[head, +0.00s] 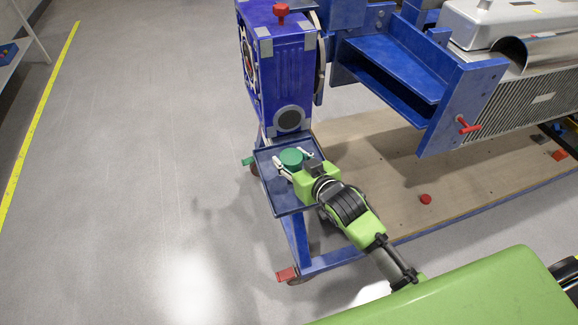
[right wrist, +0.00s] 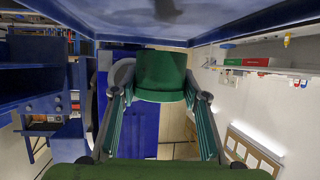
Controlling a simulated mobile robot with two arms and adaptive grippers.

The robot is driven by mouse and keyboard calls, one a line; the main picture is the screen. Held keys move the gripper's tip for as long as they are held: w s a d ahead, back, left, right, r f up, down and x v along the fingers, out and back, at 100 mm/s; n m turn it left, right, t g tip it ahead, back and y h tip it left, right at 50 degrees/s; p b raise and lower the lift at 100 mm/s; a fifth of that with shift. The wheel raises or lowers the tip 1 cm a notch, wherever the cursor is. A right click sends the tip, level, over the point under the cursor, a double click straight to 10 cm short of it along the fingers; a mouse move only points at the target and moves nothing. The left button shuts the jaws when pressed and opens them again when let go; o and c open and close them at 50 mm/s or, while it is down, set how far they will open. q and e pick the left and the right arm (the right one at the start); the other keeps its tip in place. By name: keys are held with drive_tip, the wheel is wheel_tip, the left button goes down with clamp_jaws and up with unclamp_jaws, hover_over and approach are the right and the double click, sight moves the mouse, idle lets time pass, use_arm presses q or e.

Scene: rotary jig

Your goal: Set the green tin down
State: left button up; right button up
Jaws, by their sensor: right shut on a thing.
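The green tin (head: 291,157) is between the fingers of my right gripper (head: 288,166), over the small blue tray (head: 286,200) on the jig's end. In the right wrist view the tin (right wrist: 161,75) sits between both fingers, which are shut on its sides. That view appears upside down, with the tray's surface (right wrist: 240,22) along the top. I cannot tell whether the tin's base touches the tray. My left gripper is not in view.
The blue jig housing (head: 285,85) rises just behind the tray. A wooden base board (head: 390,175) with a red knob (head: 425,199) lies to the right. A blue bracket (head: 420,75) juts out at upper right. Grey floor on the left is open.

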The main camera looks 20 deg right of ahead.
sight(289, 168)
drive_tip(key=shift+w+a+f, duration=0.1)
drive_tip(key=shift+w+f, duration=0.1)
drive_tip(key=shift+w+a+f, duration=0.1)
drive_tip(key=shift+a+f, duration=0.05)
drive_tip(key=shift+f, duration=1.6)
drive_tip(key=shift+f, duration=0.15)
drive_tip(key=o, duration=1.2)
drive_tip(key=v, duration=1.2)
